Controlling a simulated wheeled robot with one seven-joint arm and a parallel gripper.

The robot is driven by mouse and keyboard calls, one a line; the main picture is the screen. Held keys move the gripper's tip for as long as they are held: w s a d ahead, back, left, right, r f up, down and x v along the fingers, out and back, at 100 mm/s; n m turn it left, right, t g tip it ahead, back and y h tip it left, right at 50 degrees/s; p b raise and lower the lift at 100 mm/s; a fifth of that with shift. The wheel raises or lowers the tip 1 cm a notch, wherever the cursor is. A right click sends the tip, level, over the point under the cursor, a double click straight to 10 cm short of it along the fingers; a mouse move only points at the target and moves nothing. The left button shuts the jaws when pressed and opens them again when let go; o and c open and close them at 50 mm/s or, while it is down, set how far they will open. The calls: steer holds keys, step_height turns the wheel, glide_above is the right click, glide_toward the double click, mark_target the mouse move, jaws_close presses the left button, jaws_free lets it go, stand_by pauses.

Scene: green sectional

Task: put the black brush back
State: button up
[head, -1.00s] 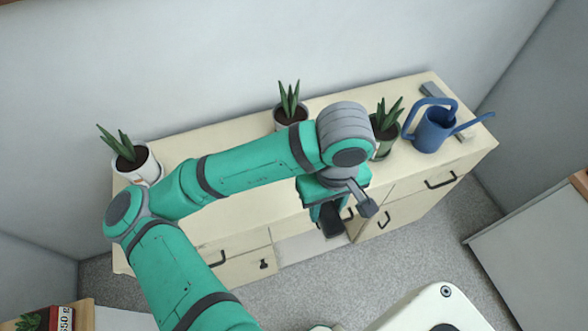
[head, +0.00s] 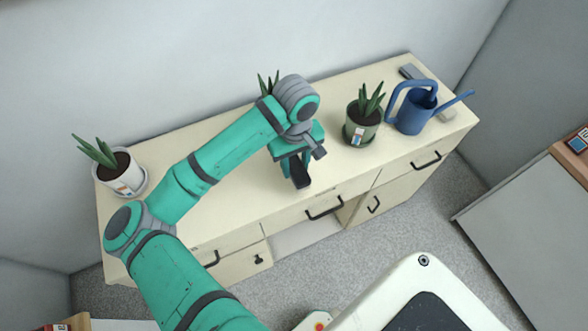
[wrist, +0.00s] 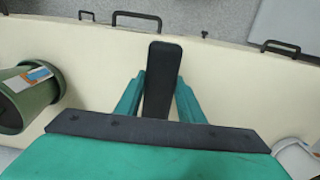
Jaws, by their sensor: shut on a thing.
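The black brush (head: 300,172) is a dark, flat, elongated piece held between my gripper's teal fingers. It also shows in the wrist view (wrist: 162,78), its free end pointing towards the cabinet's front edge. My gripper (head: 293,163) is shut on it, over the cream cabinet top (head: 235,200), between the middle plant and the green-potted plant. I cannot tell whether the brush touches the top. The fingers hide part of the brush.
The green-potted plant (head: 362,125) and blue watering can (head: 415,112) stand to the right. A white-potted plant (head: 122,175) stands at the left end. The middle plant (head: 268,84) is mostly hidden by my arm. The front-middle top is clear.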

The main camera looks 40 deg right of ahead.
mark_target(294, 171)
steer(key=shift+w+d+f, duration=0.1)
steer(key=shift+w+f, duration=0.2)
steer(key=shift+f, duration=0.05)
steer(key=f, duration=0.3)
steer(key=shift+w+d+f, duration=0.1)
steer(key=shift+w+f, duration=0.1)
steer(key=shift+f, duration=0.1)
steer(key=shift+w, duration=0.15)
steer(key=shift+f, duration=0.15)
steer(key=o, duration=1)
steer(key=shift+s, duration=0.2)
steer(key=shift+w, duration=0.1)
